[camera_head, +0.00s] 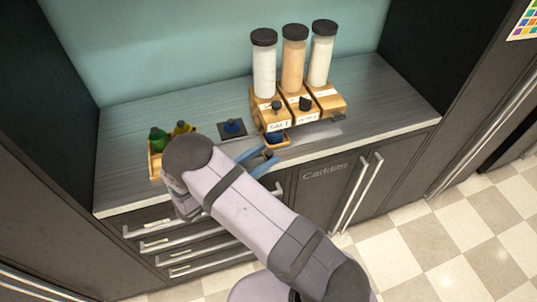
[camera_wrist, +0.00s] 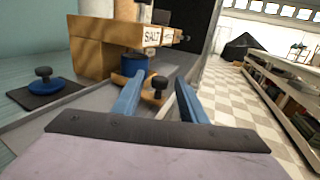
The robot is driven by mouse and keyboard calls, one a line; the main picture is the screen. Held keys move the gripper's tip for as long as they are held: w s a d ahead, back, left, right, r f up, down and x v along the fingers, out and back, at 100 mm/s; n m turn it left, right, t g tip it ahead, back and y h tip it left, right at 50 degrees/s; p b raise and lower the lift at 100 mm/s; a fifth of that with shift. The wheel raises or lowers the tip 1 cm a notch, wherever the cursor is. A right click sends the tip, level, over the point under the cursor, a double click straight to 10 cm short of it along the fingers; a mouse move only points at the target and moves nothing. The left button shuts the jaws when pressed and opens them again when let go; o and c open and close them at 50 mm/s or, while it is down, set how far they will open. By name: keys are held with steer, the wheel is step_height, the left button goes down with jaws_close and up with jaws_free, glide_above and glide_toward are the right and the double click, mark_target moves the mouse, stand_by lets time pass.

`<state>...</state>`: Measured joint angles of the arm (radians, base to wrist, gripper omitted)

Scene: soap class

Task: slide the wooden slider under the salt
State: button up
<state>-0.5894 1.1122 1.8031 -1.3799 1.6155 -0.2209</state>
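The salt dispenser (camera_head: 264,67) is a clear jar of white contents with a dark lid, on a wooden block labelled SALT (camera_head: 279,126); that block is large in the wrist view (camera_wrist: 95,45). The wooden slider (camera_wrist: 152,97) has a black knob and lies at the front of this block. A blue cup (camera_wrist: 133,65) sits at its far end, close by the block's lower front edge; how far under it reaches I cannot tell. My gripper (camera_wrist: 160,82) is open, its blue fingers either side of the knob, with gaps visible. It also shows in the head view (camera_head: 268,158).
Two similar dispensers (camera_head: 308,60) stand right of the salt. A blue lid with a black knob (camera_wrist: 42,80) lies on a dark mat to the left. A wooden caddy with green and yellow bottles (camera_head: 155,163) is further left. The counter's front edge (camera_head: 350,145) is near.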

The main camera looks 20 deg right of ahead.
steer(key=shift+b+v, duration=0.85)
steer(key=shift+v, duration=1.7)
steer(key=shift+v, duration=2)
steer(key=shift+r, duration=0.1)
steer(key=shift+s+a+r+p, duration=0.1)
steer(key=shift+s+r+p, duration=0.4)
steer(key=shift+r+p, duration=0.3)
steer(key=shift+s+r+p, duration=0.45)
steer(key=shift+r+p, duration=0.2)
steer(key=shift+r, duration=0.2)
steer(key=shift+s+a+r+p, duration=0.1)
steer(key=shift+s+r+p, duration=0.4)
steer(key=shift+r+p, duration=0.3)
